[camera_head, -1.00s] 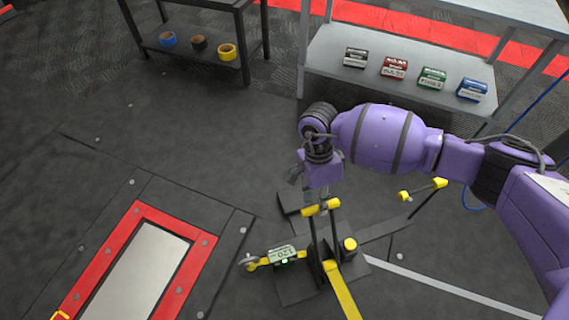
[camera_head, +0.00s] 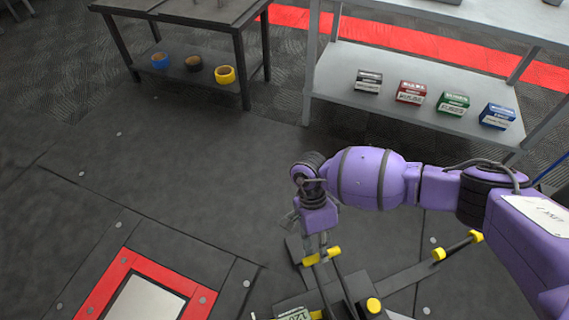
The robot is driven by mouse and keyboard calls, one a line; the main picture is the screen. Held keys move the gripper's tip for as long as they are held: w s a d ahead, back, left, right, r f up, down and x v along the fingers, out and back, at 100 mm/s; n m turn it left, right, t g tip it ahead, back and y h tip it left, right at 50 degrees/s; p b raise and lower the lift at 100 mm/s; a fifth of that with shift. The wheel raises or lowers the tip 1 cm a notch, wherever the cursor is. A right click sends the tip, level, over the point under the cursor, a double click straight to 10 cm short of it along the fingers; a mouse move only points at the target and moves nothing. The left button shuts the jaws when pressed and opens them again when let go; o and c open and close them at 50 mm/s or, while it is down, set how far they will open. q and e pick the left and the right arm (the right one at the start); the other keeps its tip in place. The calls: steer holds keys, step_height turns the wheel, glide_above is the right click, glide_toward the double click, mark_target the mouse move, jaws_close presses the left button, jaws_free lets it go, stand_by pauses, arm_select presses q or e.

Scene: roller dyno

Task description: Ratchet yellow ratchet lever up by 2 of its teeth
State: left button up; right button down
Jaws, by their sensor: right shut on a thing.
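The yellow ratchet lever has a yellow crossbar grip (camera_head: 322,257) on dark twin bars, rising from a dark mechanism on the floor at bottom centre. My right gripper (camera_head: 321,246) comes down on the crossbar from above and is shut on it; the arm partly hides its fingers. A round yellow knob (camera_head: 374,305) is just right of the bars. The lever's teeth cannot be made out. My left gripper is not in view.
A dark bar with yellow end pieces (camera_head: 458,244) sticks out right of the mechanism. A red-framed plate (camera_head: 95,292) lies in the floor at left. A grey shelf (camera_head: 425,70) with several small boxes and a dark table (camera_head: 195,80) with tape rolls stand behind. Floor at centre left is clear.

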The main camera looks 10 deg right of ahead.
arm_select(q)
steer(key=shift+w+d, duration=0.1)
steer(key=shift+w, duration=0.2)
arm_select(e)
steer(key=shift+w+f, duration=0.35)
steer(key=shift+f, duration=0.3)
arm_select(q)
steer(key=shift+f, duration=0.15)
arm_select(e)
steer(key=shift+w, duration=0.1)
steer(key=c, duration=1.9)
jaws_free()
steer(key=shift+o, duration=1.4)
steer(key=shift+w+f, duration=0.1)
steer(key=shift+w, duration=0.05)
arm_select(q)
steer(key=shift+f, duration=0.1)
arm_select(e)
steer(key=v, duration=1.2)
steer(key=shift+s, duration=0.2)
steer(key=shift+a, duration=0.15)
